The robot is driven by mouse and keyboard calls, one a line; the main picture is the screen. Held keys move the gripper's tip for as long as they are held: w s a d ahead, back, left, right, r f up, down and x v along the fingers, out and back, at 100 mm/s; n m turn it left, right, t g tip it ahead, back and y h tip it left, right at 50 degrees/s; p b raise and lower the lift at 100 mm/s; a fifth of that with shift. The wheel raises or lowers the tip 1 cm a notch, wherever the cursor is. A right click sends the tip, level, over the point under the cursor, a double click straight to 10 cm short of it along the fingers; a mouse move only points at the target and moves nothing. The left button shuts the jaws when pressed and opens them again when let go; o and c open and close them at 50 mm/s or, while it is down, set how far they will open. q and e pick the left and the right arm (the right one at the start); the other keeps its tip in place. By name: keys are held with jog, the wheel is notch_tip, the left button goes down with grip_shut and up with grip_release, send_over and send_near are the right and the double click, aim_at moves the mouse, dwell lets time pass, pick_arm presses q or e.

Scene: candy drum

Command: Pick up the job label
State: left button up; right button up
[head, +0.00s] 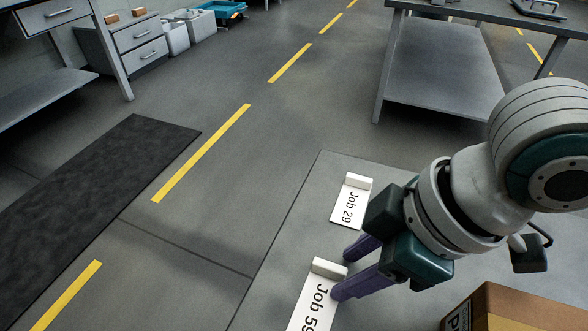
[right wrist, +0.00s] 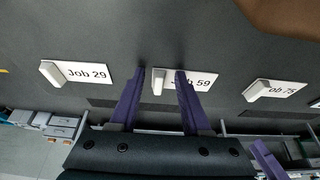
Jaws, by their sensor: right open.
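In the head view, the white Job 59 label (head: 312,304) lies on a grey tabletop (head: 300,215) with a raised white block at one end. My right gripper (head: 344,272) is open, its purple fingers reaching down beside that block. In the right wrist view the block of the Job 59 label (right wrist: 158,82) shows between the two parted fingertips (right wrist: 160,73), and one finger covers part of the print. I cannot tell whether the fingers touch it. A single purple finger-like part, likely my left gripper (right wrist: 268,160), shows at the lower right there.
The Job 29 label (head: 345,207) lies just beyond my right gripper. The Job 75 label (right wrist: 284,90) lies on the other side of Job 59. A brown box (head: 525,308) stands at the lower right. A dark mat (head: 95,205) lies on the floor at left.

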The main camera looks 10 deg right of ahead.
jog(key=shift+c, duration=0.3)
grip_shut()
jog(key=shift+r, duration=0.1)
